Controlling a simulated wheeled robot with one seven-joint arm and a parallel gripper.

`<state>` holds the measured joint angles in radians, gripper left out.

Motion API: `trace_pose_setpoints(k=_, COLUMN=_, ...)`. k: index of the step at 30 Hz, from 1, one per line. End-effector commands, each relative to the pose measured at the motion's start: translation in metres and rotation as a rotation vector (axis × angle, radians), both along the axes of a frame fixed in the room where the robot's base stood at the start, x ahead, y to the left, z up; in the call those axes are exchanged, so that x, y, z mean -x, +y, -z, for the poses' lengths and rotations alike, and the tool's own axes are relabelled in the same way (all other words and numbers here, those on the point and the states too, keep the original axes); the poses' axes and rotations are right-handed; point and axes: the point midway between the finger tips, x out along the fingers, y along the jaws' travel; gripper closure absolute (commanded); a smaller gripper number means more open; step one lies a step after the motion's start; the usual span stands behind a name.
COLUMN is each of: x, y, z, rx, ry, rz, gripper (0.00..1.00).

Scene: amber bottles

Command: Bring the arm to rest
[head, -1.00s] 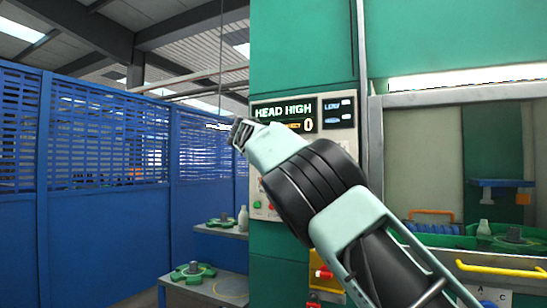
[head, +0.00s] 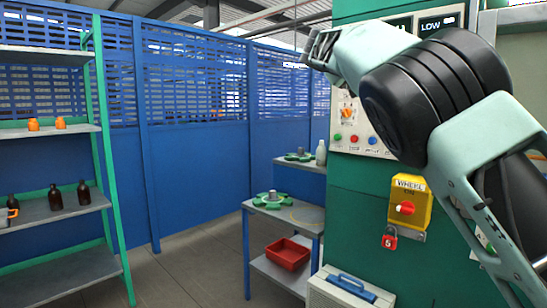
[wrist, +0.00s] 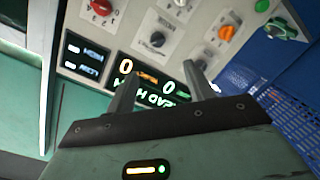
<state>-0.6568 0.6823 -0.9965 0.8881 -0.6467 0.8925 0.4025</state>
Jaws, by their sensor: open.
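My gripper (head: 318,47) is raised at the upper right of the head view, with my arm reaching up from the lower right. In the wrist view my gripper (wrist: 160,88) has its two fingers apart with nothing between them. Beyond the fingers is the control panel (wrist: 150,45) with lit displays and several knobs; I cannot tell the exact gap to it. In the head view the panel (head: 362,128) is partly hidden behind my arm.
A shelf rack (head: 60,130) at left holds amber bottles (head: 83,193) and orange items. A side table (head: 262,211) carries a green wheel-like part, with a red crate (head: 287,254) below. A yellow switch box (head: 408,205) is near my arm. Floor (head: 190,275) between rack and table is clear.

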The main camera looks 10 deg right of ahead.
Motion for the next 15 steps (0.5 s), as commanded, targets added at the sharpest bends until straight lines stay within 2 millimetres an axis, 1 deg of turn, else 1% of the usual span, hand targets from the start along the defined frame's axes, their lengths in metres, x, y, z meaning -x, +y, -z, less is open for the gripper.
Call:
trace_pose_setpoints(k=2, x=0.001, y=-0.009, z=0.020, rx=-0.060, ry=0.045, rz=-0.008, gripper=0.47)
trace_pose_setpoints(k=4, x=0.003, y=-0.014, z=0.053, rx=-0.151, ry=0.115, rz=-0.030, gripper=0.47)
trace_pose_setpoints(k=5, x=0.006, y=-0.014, z=0.070, rx=-0.200, ry=0.152, rz=-0.044, gripper=0.47)
trace_pose_setpoints(k=6, x=0.011, y=-0.011, z=0.097, rx=-0.270, ry=0.208, rz=-0.068, gripper=0.47)
trace_pose_setpoints(k=7, x=0.016, y=-0.006, z=0.117, rx=-0.323, ry=0.252, rz=-0.089, gripper=0.47)
trace_pose_setpoints(k=8, x=0.023, y=0.002, z=0.137, rx=-0.375, ry=0.296, rz=-0.113, gripper=0.47)
trace_pose_setpoints(k=9, x=0.033, y=0.014, z=0.161, rx=-0.438, ry=0.354, rz=-0.145, gripper=0.47)
trace_pose_setpoints(k=11, x=0.053, y=0.037, z=0.194, rx=-0.526, ry=0.436, rz=-0.195, gripper=0.47)
trace_pose_setpoints(k=12, x=0.068, y=0.054, z=0.213, rx=-0.576, ry=0.489, rz=-0.231, gripper=0.47)
trace_pose_setpoints(k=14, x=0.094, y=0.080, z=0.238, rx=-0.642, ry=0.566, rz=-0.281, gripper=0.47)
trace_pose_setpoints(k=15, x=0.112, y=0.098, z=0.252, rx=-0.681, ry=0.616, rz=-0.316, gripper=0.47)
